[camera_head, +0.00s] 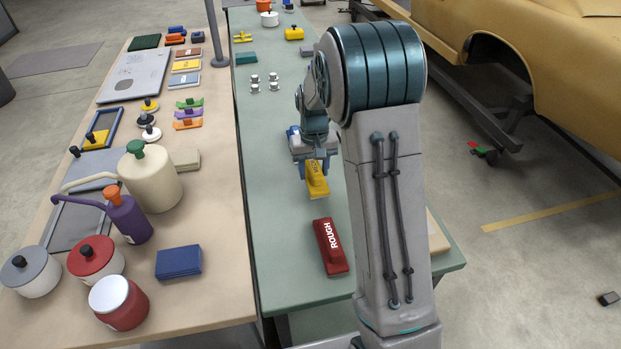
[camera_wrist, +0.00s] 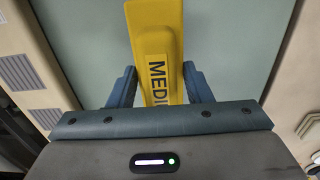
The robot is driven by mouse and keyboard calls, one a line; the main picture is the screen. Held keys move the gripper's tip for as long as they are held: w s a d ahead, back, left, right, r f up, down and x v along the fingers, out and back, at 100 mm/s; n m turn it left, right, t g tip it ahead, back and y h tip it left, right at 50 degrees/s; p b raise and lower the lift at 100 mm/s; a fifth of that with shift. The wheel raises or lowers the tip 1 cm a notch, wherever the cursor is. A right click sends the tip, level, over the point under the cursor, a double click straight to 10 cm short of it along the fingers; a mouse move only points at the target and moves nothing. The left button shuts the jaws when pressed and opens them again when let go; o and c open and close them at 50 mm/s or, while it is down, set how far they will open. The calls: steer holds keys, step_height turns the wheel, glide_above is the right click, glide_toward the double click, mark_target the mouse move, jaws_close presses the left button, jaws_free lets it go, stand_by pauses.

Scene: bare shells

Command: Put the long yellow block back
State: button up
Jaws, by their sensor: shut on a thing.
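The long yellow block (camera_head: 317,186) has dark lettering that begins "MEDI" in the wrist view (camera_wrist: 156,40). My gripper (camera_head: 314,165) is shut on it, with one blue finger on each side of the block in the wrist view (camera_wrist: 160,88). The block is over the green table (camera_head: 285,210); I cannot tell whether it touches the top. A red block (camera_head: 330,247) marked "ROUGH" lies on the green table, nearer the front than the yellow block. The rear end of the yellow block is hidden by my gripper.
Several small white-grey pieces (camera_head: 254,82) stand farther back on the green table. The wooden table (camera_head: 215,270) on the left holds cans, pots, a dark blue block (camera_head: 178,262) and tools. A yellow car body (camera_head: 540,80) is at the right. The green top left of the red block is clear.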

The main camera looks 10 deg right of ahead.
steer(key=shift+a+f, duration=0.2)
steer(key=shift+a, duration=0.1)
steer(key=shift+s+f, duration=0.1)
steer(key=shift+f, duration=0.25)
steer(key=shift+f+p, duration=0.4)
steer(key=shift+f, duration=1.25)
steer(key=shift+f, duration=0.15)
steer(key=o, duration=0.9)
